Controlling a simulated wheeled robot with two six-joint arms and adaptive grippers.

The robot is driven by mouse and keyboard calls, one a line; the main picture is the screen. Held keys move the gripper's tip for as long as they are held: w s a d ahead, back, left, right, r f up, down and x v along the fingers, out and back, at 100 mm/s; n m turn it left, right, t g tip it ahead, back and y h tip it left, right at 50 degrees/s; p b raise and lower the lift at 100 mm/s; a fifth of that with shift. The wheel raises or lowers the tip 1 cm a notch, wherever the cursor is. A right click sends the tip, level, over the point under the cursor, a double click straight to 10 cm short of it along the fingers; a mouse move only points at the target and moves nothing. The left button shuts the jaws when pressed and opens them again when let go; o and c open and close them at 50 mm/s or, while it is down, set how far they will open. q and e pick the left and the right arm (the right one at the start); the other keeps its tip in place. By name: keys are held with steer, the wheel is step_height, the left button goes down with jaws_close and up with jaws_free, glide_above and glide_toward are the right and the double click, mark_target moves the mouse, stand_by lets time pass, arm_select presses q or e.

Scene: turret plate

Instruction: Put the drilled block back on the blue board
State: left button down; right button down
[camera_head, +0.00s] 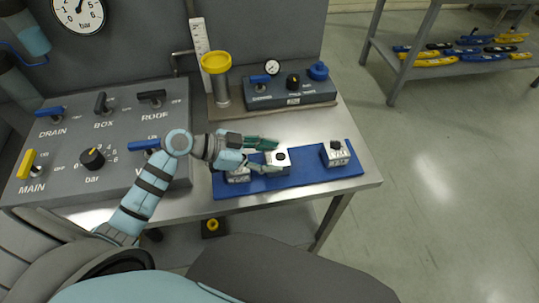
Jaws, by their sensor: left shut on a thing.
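The blue board (304,176) lies along the front edge of the metal table. My left gripper (270,156) reaches in from the left and is shut on a pale block with a dark hole in its top, the drilled block (284,165). The block is over the middle of the board; I cannot tell whether it touches the board. A second pale block (238,177) is on the board's left part, partly hidden under my gripper. A third pale block (337,157) with a dark top piece is on the right part. My right gripper is not in view.
A grey control panel (75,123) with levers fills the table's left. Behind the board stand a yellow-topped funnel (217,65) and a grey box (290,91) with a gauge and knobs. Bare table shows between that box and the board.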

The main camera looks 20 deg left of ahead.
arm_select(q)
steer(key=c, duration=0.7)
jaws_free()
steer(key=shift+s, duration=0.1)
steer(key=shift+r+p, duration=0.25)
steer(key=shift+p, duration=0.1)
steer(key=v, duration=1.2)
steer(key=shift+f, duration=0.1)
steer(key=shift+d, duration=0.1)
